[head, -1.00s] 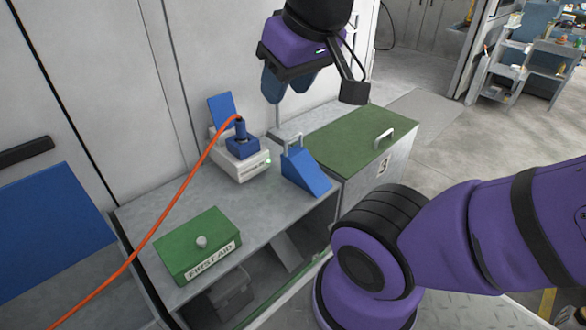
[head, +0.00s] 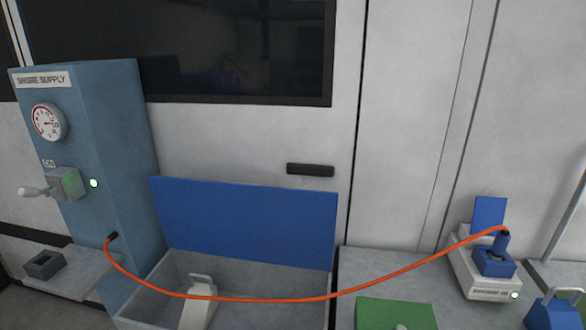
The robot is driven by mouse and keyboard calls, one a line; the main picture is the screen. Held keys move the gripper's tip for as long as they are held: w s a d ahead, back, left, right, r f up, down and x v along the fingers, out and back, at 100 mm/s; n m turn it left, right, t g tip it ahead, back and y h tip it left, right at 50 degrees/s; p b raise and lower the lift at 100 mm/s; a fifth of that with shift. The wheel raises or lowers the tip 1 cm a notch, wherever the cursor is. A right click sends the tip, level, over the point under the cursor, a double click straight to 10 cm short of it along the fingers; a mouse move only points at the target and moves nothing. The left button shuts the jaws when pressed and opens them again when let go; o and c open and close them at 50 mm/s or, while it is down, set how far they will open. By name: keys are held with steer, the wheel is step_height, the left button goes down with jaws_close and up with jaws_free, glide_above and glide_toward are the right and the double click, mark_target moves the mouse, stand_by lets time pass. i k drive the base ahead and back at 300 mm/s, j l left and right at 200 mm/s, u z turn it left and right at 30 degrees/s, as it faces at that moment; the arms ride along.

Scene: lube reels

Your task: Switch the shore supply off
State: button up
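The shore supply (head: 118,150) is a tall blue cabinet at the left of the head view, with a name label at its top. A switch box (head: 66,186) with a pale lever (head: 36,191) sticking out to the left is on its face, under a small label that seems to read ON. A green lamp (head: 94,183) glows beside the switch. A round gauge (head: 48,122) sits above, its needle off the low end. An orange cable (head: 260,299) runs from the cabinet's lower part to a blue plug (head: 496,261) at the right. My gripper is not in view.
An open bin with a blue lid (head: 245,220) stands right of the cabinet, holding a pale handled block (head: 198,303). A white socket unit (head: 490,282) with a lit lamp, a green box (head: 395,314) and a blue wedge (head: 553,314) are at right. A dark block (head: 45,264) lies on the left shelf.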

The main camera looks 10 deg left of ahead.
mark_target(23, 192)
steer(key=u, duration=1.95)
steer(key=i+j, duration=0.25)
steer(key=i, duration=0.25)
steer(key=i+j+z, duration=0.15)
steer(key=i, duration=0.35)
steer(key=i+j, duration=0.05)
steer(key=j, duration=0.05)
